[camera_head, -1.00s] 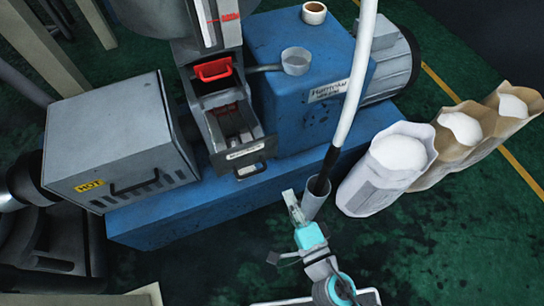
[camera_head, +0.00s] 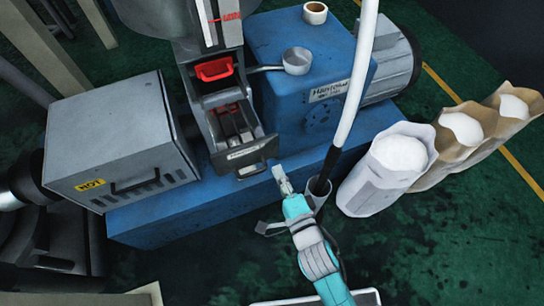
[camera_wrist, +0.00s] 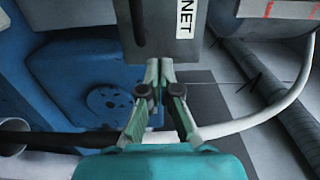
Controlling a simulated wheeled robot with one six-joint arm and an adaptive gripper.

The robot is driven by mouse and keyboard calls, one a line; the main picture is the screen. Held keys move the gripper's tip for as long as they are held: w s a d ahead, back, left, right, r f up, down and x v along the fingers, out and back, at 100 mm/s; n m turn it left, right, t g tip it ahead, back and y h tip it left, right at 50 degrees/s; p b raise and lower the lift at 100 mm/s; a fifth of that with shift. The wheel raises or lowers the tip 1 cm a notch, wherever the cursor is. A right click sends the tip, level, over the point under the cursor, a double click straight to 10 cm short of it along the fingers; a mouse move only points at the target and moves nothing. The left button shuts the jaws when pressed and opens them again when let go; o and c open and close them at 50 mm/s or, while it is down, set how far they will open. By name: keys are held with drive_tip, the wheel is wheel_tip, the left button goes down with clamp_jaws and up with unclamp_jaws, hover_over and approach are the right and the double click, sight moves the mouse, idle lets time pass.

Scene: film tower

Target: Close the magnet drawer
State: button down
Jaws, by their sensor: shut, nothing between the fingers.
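The magnet drawer (camera_head: 262,152) is a grey drawer with a pale label and a dark handle, standing pulled out of the machine below a red tray. Its inside is visible from above. In the wrist view its grey front (camera_wrist: 165,45) shows a label ending in "NET", with a dark slot beside it. My gripper (camera_head: 281,180) is shut and empty, just in front of the drawer and to its lower right in the head view. In the wrist view my fingertips (camera_wrist: 159,67) are together at the drawer front's lower edge. I cannot tell whether they touch it.
A grey box marked HOT (camera_head: 122,145) stands left of the drawer. A blue motor housing (camera_head: 300,120), with a metal pan (camera_head: 296,61), is at the right. A white hose (camera_head: 356,80) runs down into a grey tube near my gripper. Open-topped bags (camera_head: 385,180) stand farther right.

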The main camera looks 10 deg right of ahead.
sight(268, 150)
drive_tip(key=shift+x, duration=2.6)
